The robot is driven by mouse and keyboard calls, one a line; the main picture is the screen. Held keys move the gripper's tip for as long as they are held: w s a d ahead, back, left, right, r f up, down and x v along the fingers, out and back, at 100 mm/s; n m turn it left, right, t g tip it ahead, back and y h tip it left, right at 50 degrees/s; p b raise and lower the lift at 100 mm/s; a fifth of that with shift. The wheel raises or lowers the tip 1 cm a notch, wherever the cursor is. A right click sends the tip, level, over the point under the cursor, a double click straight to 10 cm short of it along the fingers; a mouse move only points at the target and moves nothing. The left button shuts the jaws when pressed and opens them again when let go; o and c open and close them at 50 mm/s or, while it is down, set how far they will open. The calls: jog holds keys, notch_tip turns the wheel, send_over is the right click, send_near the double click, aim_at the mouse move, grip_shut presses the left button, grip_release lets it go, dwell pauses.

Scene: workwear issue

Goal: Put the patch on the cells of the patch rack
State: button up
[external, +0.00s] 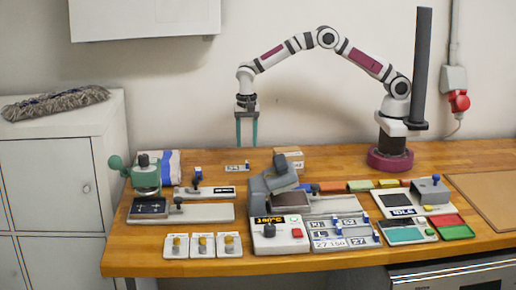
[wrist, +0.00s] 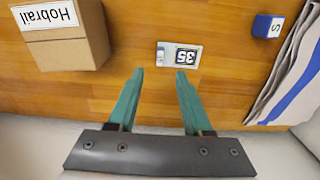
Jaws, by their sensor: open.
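A small patch (external: 237,167) printed with a dark number lies on the wooden table toward the back, below my gripper. In the wrist view the patch (wrist: 180,54) reads 35, upside down, just beyond my fingertips. My gripper (external: 246,145) hangs pointing down above the table, its two green fingers apart and empty; it also shows in the wrist view (wrist: 160,75). The patch rack (external: 338,238) stands at the front centre-right, with several numbered labels and small blue-topped pieces on it. Which cells are free is too small to tell.
A cardboard box (wrist: 60,35) labelled Hobrail lies left of the patch in the wrist view; a blue block (wrist: 266,26) and striped cloth (wrist: 291,72) lie right. A green-knobbed press (external: 147,178) stands left.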

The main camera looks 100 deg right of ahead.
aim_at(247, 162)
notch_tip(247, 162, down, 7)
jog(key=shift+a+r, duration=0.1)
jog(key=shift+a, duration=0.05)
grip_shut()
